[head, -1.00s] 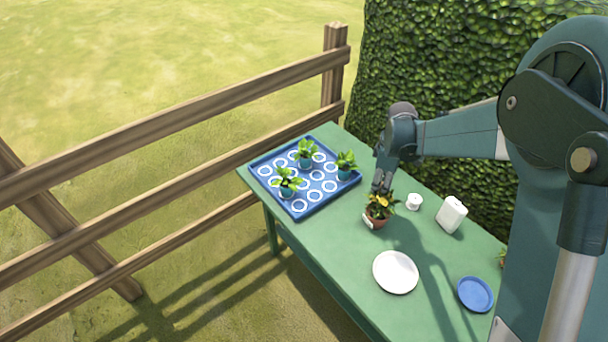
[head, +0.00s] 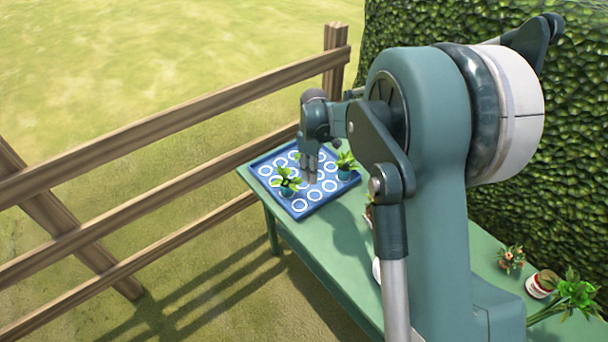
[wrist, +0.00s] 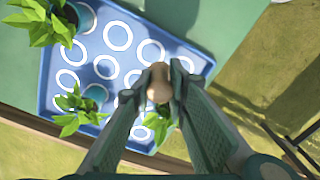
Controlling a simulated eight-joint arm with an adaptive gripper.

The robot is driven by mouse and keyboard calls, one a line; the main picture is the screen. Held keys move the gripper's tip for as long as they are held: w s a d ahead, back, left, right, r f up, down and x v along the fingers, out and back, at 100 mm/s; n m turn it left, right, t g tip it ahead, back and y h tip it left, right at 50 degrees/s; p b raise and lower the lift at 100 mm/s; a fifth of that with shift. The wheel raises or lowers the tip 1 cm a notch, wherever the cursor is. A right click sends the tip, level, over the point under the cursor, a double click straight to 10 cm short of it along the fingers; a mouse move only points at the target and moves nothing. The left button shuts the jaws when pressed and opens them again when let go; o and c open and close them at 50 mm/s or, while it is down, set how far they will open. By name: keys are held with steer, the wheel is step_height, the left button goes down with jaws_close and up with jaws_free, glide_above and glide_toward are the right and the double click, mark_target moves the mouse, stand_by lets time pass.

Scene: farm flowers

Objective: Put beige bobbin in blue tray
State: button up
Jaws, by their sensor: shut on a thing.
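The beige bobbin (wrist: 158,82) is between the two fingers of my gripper (wrist: 159,88) in the wrist view, and the fingers are shut on it. In the head view my gripper (head: 310,180) is above the blue tray (head: 315,196); the bobbin cannot be made out there. The blue tray also fills much of the wrist view (wrist: 118,36) and has white rings on its floor. The bobbin appears over the tray's ringed floor, and its height above it is hard to judge.
Green plants in teal pots stand in the tray: one at the left (head: 286,183), one at the right (head: 345,165), and one partly hidden behind my gripper. A green table (head: 340,225) carries the tray. A wooden fence (head: 170,130) runs beside it. My arm hides the table's middle.

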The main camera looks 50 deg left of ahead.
steer(key=shift+f, duration=0.1)
stand_by(0.3)
glide_above(311, 198)
steer(key=shift+f+b, duration=0.35)
steer(key=shift+f, duration=2.65)
steer(key=shift+a, duration=0.1)
steer(key=shift+f, duration=1.9)
steer(key=shift+f+b, duration=0.2)
steer(key=shift+b, duration=0.15)
steer(key=o, duration=0.8)
steer(key=shift+r, duration=0.2)
step_height(311, 198, up, 12)
steer(key=shift+w+r+p, duration=0.1)
steer(key=shift+p, duration=0.6)
